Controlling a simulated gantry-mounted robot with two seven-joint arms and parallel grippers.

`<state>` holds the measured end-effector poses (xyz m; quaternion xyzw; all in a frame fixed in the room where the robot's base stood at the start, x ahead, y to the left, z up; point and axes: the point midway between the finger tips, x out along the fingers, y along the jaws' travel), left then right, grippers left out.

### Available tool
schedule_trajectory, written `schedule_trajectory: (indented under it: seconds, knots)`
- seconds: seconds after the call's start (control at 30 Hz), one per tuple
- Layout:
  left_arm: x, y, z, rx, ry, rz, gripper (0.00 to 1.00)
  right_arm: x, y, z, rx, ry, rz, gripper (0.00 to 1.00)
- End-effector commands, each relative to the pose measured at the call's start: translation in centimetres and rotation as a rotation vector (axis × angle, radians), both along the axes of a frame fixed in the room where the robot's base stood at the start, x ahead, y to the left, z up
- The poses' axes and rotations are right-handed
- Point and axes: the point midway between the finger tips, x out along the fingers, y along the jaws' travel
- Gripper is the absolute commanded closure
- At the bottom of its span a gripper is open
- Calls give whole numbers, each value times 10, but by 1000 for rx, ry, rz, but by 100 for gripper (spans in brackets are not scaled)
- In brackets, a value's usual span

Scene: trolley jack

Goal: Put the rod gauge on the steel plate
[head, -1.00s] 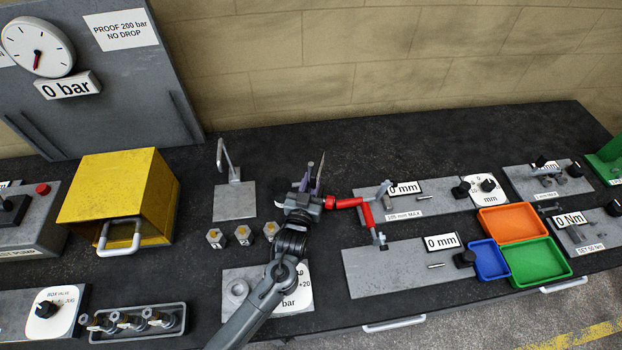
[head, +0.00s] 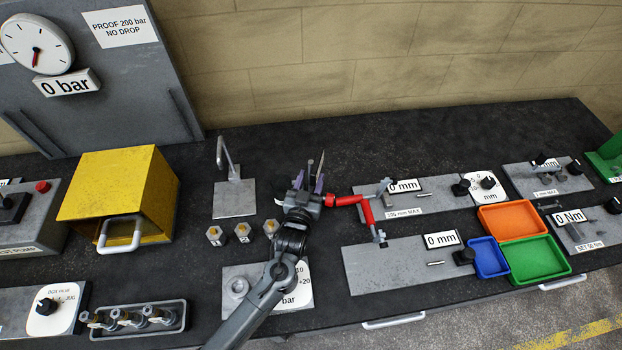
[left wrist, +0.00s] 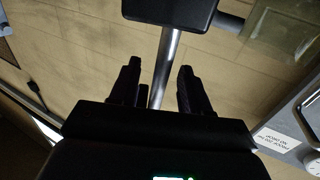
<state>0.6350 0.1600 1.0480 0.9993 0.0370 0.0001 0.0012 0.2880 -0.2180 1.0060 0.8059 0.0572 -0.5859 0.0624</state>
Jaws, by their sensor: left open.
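My left gripper (head: 310,183) is in the middle of the head view, above the dark bench, with its fingers pointing away. It is open, and its two dark fingers (left wrist: 158,92) also stand apart in the left wrist view. A small grey steel plate (head: 234,199) with a bent upright bar lies left of it. A red angled piece with a grey end (head: 366,208) lies just right of the gripper; I cannot tell whether they touch. I cannot tell for sure which piece is the rod gauge. My right gripper is out of view.
Several hex fittings (head: 242,231) stand front left of the gripper. Two grey measuring stations with "0 mm" signs (head: 442,240) and orange (head: 512,220), green and blue trays fill the right. A yellow box (head: 112,195) stands left. The bench behind the gripper is clear.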

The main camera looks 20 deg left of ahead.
Motion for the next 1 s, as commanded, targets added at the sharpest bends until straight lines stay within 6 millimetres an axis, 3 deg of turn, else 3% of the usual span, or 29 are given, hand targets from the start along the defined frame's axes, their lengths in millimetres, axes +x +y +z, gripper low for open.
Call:
schedule_trajectory:
  seconds: [0.37, 0.5, 1.0]
  knots:
    - [-53, -4, -2, -1, 2, -1, 53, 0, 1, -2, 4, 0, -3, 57]
    - [-65, -5, -1, 0, 1, 0, 36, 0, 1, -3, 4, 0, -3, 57]
    - [-69, -5, -1, 1, 1, 0, 36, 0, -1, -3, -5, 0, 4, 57]
